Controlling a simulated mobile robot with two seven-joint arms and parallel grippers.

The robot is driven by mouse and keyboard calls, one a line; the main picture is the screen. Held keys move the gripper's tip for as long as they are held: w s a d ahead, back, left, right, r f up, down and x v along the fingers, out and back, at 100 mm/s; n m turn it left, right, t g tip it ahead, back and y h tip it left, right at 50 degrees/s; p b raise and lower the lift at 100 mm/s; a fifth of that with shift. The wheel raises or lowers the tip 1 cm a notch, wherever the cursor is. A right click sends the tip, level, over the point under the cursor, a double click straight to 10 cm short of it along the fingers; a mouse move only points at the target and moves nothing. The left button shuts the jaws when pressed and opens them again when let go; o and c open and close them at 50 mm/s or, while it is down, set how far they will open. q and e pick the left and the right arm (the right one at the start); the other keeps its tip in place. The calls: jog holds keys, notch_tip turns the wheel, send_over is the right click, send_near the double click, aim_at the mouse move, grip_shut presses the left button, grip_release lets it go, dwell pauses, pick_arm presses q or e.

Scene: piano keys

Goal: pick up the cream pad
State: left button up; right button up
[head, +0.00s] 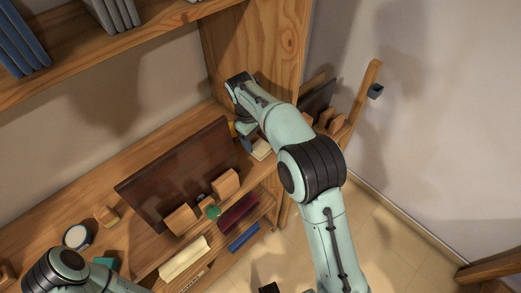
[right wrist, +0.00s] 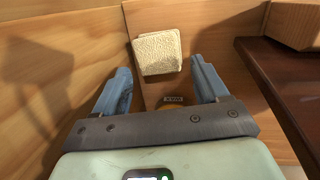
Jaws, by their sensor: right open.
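The cream pad (right wrist: 158,52) is a small textured block against a wooden surface, just beyond the fingertips in the right wrist view. A cream patch beside the right gripper in the head view (head: 261,149) looks like the same pad. My right gripper (right wrist: 160,68) is open, with its two blue-grey fingers spread to either side of the pad's near edge and nothing held between them. In the head view the right gripper (head: 244,138) is partly hidden by my arm. My left arm shows only at the bottom left; its gripper is not in view.
A dark board (head: 180,172) leans on the wooden shelf (head: 60,215), with wooden blocks (head: 181,219) before it. A dark wooden edge (right wrist: 285,90) is close to the right finger. A wooden side panel (head: 258,45) stands behind.

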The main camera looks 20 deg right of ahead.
aim_at(260, 147)
jog(key=f, duration=0.2)
jog(key=d+f, duration=0.1)
jog(key=f, duration=0.1)
jog(key=shift+s+f, duration=0.1)
jog(key=shift+f, duration=0.25)
jog(key=c, duration=0.7)
jog(key=shift+r, duration=0.1)
